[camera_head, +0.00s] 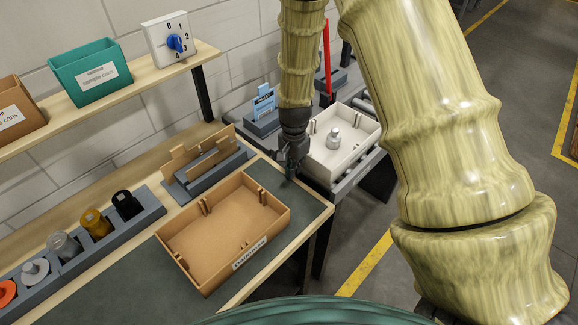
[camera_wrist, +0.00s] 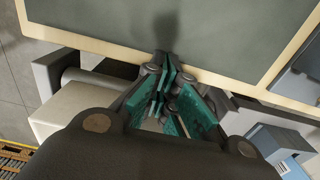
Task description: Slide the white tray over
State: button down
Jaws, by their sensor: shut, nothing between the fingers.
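The white tray (camera_head: 363,118) sits on the side table to the right of the workbench, with a small silvery piece (camera_head: 333,138) inside it. My gripper (camera_head: 291,175) is shut and empty, pointing down near the right edge of the bench, just left of the tray. I cannot tell whether it touches the tray. In the wrist view my gripper's teal fingers (camera_wrist: 166,85) are together above the bench edge. A pale part of what looks like the tray (camera_wrist: 72,108) shows at left there, partly hidden behind my gripper.
A brown tray (camera_head: 203,250) lies on the dark mat left of my gripper. A grey rack (camera_head: 150,215) with cups runs along the bench. A blue-white card stand (camera_head: 263,110) is behind my gripper. A shelf holds a teal bin (camera_head: 90,72) and a dial box (camera_head: 168,40).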

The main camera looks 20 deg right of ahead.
jog(key=shift+w+d, duration=0.3)
jog(key=shift+d, duration=0.45)
